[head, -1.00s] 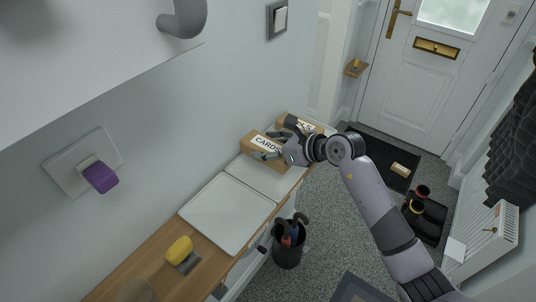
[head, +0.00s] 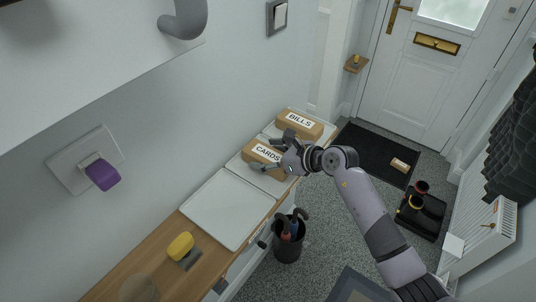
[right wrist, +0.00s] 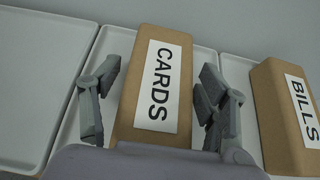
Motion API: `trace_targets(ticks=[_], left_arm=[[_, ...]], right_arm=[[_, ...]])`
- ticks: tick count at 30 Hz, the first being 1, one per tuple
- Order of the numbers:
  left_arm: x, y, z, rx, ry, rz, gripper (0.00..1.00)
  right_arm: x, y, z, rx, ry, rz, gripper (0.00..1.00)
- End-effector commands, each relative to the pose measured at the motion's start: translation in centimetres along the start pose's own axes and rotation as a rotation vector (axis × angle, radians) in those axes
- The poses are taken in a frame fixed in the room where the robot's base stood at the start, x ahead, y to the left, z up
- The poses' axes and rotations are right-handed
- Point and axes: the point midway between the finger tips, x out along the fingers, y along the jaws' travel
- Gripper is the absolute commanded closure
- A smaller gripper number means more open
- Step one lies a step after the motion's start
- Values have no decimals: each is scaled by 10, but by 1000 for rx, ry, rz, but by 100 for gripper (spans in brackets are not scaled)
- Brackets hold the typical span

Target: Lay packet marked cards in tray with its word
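The brown packet marked CARDS (head: 262,154) rests in the middle white tray (head: 241,174) on the wooden shelf. Its label also shows in the right wrist view (right wrist: 160,85). My right gripper (head: 275,151) is around the packet. In the right wrist view the right gripper's fingers (right wrist: 158,105) stand on either side of it, with small gaps between fingers and cardboard. The packet marked BILLS (head: 300,124) lies in the far tray (head: 270,131); it also shows at the right of the wrist view (right wrist: 285,115). My left gripper is out of view. No word on the trays themselves is visible.
The near tray (head: 226,210) is empty. A yellow object (head: 180,246) on a grey base sits on the near shelf. A dark bin with umbrellas (head: 288,240) stands below the shelf. Boots (head: 420,208) and a small parcel (head: 400,164) are on the floor at the right.

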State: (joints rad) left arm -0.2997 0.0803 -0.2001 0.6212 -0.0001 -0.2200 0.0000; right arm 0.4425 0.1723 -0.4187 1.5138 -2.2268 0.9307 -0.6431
Motion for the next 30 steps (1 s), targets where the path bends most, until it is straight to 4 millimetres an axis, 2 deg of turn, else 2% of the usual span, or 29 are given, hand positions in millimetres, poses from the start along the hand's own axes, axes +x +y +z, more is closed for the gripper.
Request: trace_targets(ticks=[10, 14, 17, 27, 30], left_arm=[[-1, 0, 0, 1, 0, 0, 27], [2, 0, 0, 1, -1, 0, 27], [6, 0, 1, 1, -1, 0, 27], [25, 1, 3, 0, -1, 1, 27], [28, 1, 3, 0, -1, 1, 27]], right_arm=[[-1, 0, 2, 0, 0, 0, 27], [-9, -1, 0, -1, 0, -2, 27], [-24, -1, -1, -3, 0, -3, 27], [-94, 0, -1, -5, 1, -2, 27], [-108, -1, -1, -2, 1, -2, 27]])
